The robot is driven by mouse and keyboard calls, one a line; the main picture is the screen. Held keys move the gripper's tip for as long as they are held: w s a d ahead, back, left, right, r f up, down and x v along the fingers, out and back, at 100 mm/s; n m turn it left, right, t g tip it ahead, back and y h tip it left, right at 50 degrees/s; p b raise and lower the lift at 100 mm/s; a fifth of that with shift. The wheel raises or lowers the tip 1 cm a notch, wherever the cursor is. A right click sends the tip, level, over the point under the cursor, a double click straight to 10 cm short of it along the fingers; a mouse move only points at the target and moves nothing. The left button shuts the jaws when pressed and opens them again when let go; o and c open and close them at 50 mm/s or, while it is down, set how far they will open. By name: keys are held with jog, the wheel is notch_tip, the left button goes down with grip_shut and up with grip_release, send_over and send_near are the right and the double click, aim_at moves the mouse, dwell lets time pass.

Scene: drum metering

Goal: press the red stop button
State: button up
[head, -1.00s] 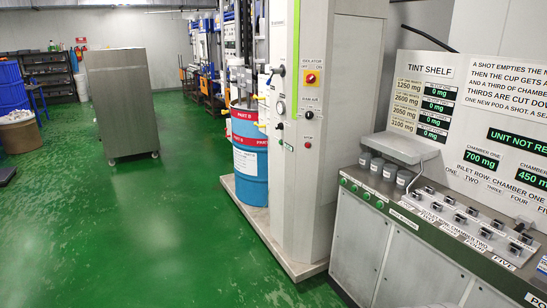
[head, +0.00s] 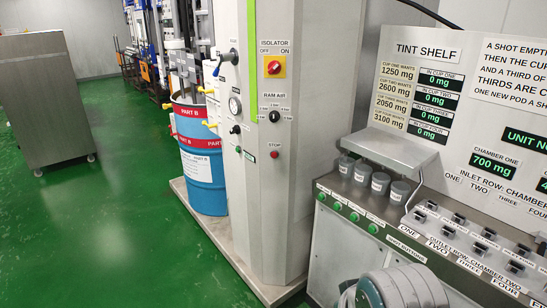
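The small red stop button (head: 274,154) is on the front face of the tall pale grey cabinet (head: 285,200), below the ram air knob (head: 274,116). A small label sits just above the button. Nothing covers it, and nothing touches it. Higher on the same face is the red isolator knob on a yellow plate (head: 273,66). A grey rounded part of my arm shows at the bottom edge, right of the cabinet. My gripper's fingers are not in view.
A blue and red drum (head: 200,165) stands left of the cabinet on a raised base (head: 238,268) that sticks out onto the floor. The tint shelf bench (head: 335,255) with cups and green buttons is on the right.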

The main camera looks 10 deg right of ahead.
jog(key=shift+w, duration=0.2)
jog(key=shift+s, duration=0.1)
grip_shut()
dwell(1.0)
